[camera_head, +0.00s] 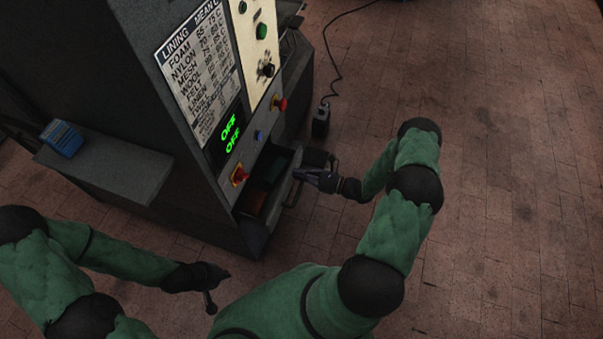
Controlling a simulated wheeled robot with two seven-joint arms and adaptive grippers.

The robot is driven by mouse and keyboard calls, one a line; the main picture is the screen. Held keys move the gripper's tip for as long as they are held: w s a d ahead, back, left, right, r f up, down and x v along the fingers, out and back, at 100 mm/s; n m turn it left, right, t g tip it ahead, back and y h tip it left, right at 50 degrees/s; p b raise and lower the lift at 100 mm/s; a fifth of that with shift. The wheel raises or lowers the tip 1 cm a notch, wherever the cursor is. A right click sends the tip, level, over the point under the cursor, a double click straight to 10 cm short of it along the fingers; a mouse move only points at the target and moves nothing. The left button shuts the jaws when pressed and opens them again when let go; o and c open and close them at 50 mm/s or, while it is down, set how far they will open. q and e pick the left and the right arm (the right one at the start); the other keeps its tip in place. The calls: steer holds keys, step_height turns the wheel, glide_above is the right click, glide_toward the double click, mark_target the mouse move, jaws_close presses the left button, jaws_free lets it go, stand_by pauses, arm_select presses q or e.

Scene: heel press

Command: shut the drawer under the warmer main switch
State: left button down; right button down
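The drawer (297,189) stands open at the foot of the dark machine's control panel, below the switches. Reddish and dark green contents show inside it. A red switch on a yellow plate (239,175) sits above its left part, and another red switch (279,104) sits higher to the right. I cannot read which is the warmer main switch. My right gripper (303,175) is at the drawer's front edge; whether it touches is unclear. My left gripper (210,303) hangs low, apart from the machine. Both sets of fingers are too small and dark to read.
The machine carries a printed lining chart (200,80) and a green display reading OFF twice (230,133). A blue box (62,138) sits on a side shelf (105,172). A black block with a cable (321,120) stands on the floor. The brick floor at right is clear.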

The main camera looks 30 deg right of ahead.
mark_target(272, 169)
steer(key=x, duration=1.1)
steer(key=shift+w+a, duration=0.2)
steer(key=shift+a, duration=0.05)
arm_select(q)
steer(key=shift+s+f, duration=0.1)
steer(key=shift+f, duration=0.05)
arm_select(e)
steer(key=shift+w, duration=0.15)
steer(key=shift+a+r, duration=0.1)
